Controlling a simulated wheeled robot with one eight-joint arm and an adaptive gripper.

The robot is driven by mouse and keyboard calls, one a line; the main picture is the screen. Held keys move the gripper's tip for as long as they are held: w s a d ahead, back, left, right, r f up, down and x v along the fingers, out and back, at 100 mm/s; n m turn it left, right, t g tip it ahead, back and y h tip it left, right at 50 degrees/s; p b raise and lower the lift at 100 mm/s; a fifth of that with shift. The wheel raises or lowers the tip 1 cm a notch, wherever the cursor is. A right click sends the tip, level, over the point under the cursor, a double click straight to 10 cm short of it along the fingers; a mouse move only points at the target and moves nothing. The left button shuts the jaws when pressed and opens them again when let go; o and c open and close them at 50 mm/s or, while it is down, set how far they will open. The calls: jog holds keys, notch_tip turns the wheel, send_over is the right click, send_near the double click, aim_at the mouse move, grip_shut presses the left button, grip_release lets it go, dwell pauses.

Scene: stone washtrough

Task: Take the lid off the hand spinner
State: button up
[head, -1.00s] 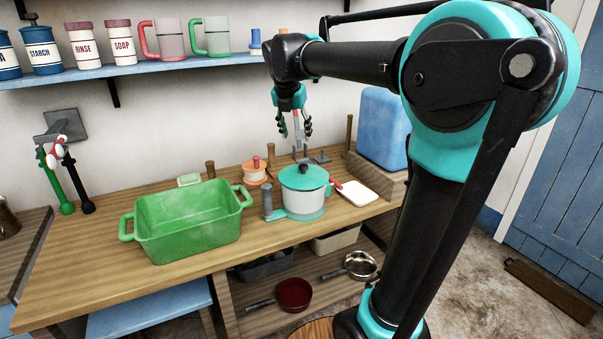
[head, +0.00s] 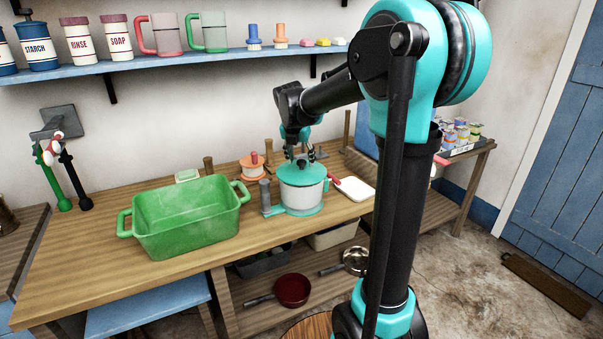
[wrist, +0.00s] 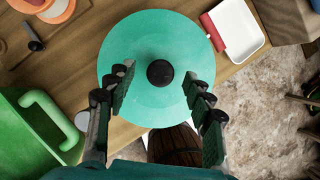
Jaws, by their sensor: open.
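The hand spinner (head: 302,197) is a pale drum on a teal base, standing on the wooden bench. Its teal lid (head: 284,175) is on top. In the wrist view the lid (wrist: 160,52) fills the middle, with a round black knob (wrist: 160,73) at its centre. My gripper (head: 303,155) is above the lid. In the wrist view my gripper (wrist: 160,88) is open, with one finger on each side of the knob and clear gaps between. The knob is not held. The spinner's body is hidden under the lid in the wrist view.
A green basin (head: 185,220) stands left of the spinner. A white tray (head: 355,189) with a red-handled item lies close on its right. An orange and white spool-like object (head: 252,166) and wooden posts stand behind. A shelf (head: 130,68) runs above the bench.

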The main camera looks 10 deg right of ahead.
aim_at(301, 168)
jog(key=shift+x, duration=1.35)
jog(key=shift+c, duration=0.3)
grip_shut()
